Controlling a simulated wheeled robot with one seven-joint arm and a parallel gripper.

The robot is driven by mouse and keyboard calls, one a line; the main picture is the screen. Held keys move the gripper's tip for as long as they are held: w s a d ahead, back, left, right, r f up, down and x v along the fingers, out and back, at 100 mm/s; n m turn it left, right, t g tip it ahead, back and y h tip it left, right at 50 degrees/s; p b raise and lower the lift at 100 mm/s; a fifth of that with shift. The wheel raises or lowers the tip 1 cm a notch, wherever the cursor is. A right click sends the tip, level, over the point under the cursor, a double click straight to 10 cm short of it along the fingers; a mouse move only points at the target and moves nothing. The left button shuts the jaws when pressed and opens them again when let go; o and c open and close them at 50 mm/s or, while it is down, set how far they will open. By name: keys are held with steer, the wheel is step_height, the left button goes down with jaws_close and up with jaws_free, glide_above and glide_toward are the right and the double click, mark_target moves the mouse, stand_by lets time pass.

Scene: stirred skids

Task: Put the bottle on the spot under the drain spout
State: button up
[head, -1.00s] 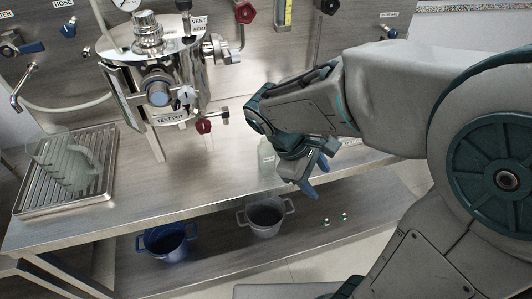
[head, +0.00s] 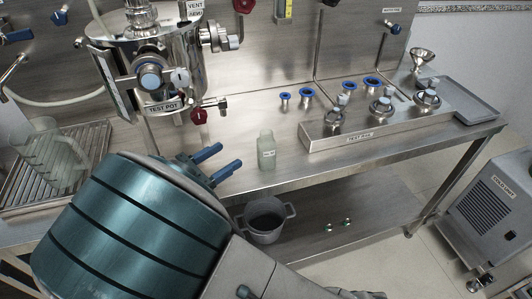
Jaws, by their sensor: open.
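The bottle (head: 266,153), pale green and translucent with a small white label, stands upright on the steel bench, right of the test pot. My gripper (head: 230,155) is open, its two blue fingers pointing right toward the bottle from the left. In the picture a small gap separates the fingertips from the bottle, and nothing shows between them. The test pot (head: 158,60) is a shiny steel vessel at the upper left. A red-knobbed drain valve (head: 199,116) sits low on its right side. The bench below the valve is partly covered by my arm, and I cannot make out a marked spot.
A steel manifold block (head: 360,128) with several valves stands right of the bottle, blue-rimmed fittings behind it. A grey tray (head: 470,100) is at the right end. A draining rack (head: 20,185) is at left. A grey bucket (head: 265,222) stands below. Bench around the bottle is clear.

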mark_target(261, 139)
steer(key=x, duration=1.3)
steer(key=shift+s+d+f+b, duration=0.15)
steer(key=shift+s+d+b, duration=0.05)
steer(key=shift+s+b, duration=0.15)
jaws_close()
